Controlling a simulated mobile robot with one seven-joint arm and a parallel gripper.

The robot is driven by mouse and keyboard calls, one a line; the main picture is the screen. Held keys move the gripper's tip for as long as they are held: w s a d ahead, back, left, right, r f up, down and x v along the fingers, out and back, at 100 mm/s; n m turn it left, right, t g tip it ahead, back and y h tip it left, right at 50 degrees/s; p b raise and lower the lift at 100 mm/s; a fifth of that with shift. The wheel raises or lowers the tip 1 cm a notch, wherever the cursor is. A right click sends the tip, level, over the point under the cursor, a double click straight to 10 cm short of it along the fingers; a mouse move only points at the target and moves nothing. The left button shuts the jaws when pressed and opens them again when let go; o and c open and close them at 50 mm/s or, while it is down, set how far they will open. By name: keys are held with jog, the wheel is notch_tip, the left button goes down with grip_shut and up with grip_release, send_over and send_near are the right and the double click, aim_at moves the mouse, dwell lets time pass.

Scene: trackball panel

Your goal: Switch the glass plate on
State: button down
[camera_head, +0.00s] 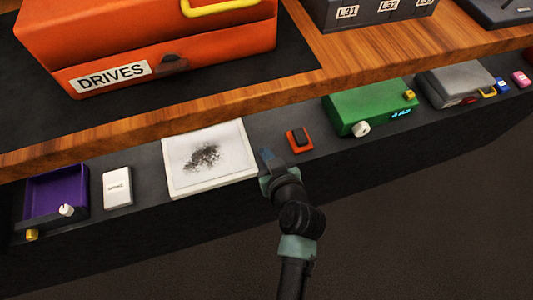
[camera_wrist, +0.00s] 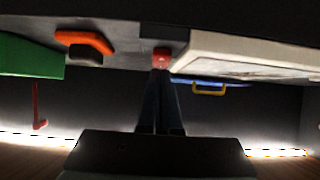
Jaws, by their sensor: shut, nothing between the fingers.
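The glass plate, a pale framed panel (camera_head: 190,180) with a dark smudge in its middle, lies on the black ledge left of my gripper. In the wrist view its edge (camera_wrist: 240,45) runs across the upper right. My gripper (camera_head: 266,157) is shut and empty beside the plate's right edge. In the wrist view the closed fingertips (camera_wrist: 160,72) point at a small red piece (camera_wrist: 161,56) close to the plate's corner. I cannot tell whether they touch it. My gripper hides this piece in the head view. An orange-framed dark switch (camera_head: 299,139) sits right of my gripper.
A green box (camera_head: 370,108) with a white knob stands farther right. The wooden shelf (camera_head: 290,85) overhangs behind. A yellow handle (camera_wrist: 208,92) and red hook (camera_wrist: 38,110) show in the wrist view.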

jog(key=shift+w+r+p, duration=0.1)
jog(key=shift+r+p, duration=0.05)
jog(key=shift+p, duration=0.45)
jog(key=shift+a+f+g+p, duration=0.1)
jog(key=shift+f+g+p, duration=0.1)
jog(key=shift+g+p, duration=0.1)
jog(key=shift+w+g+p, duration=0.1)
jog(key=shift+g+p, duration=0.2)
jog(key=shift+p, duration=0.25)
jog(key=shift+f, duration=0.25)
jog(key=shift+w+a+r, duration=0.2)
jog(key=shift+w+r, duration=0.2)
jog(key=shift+w, duration=0.3)
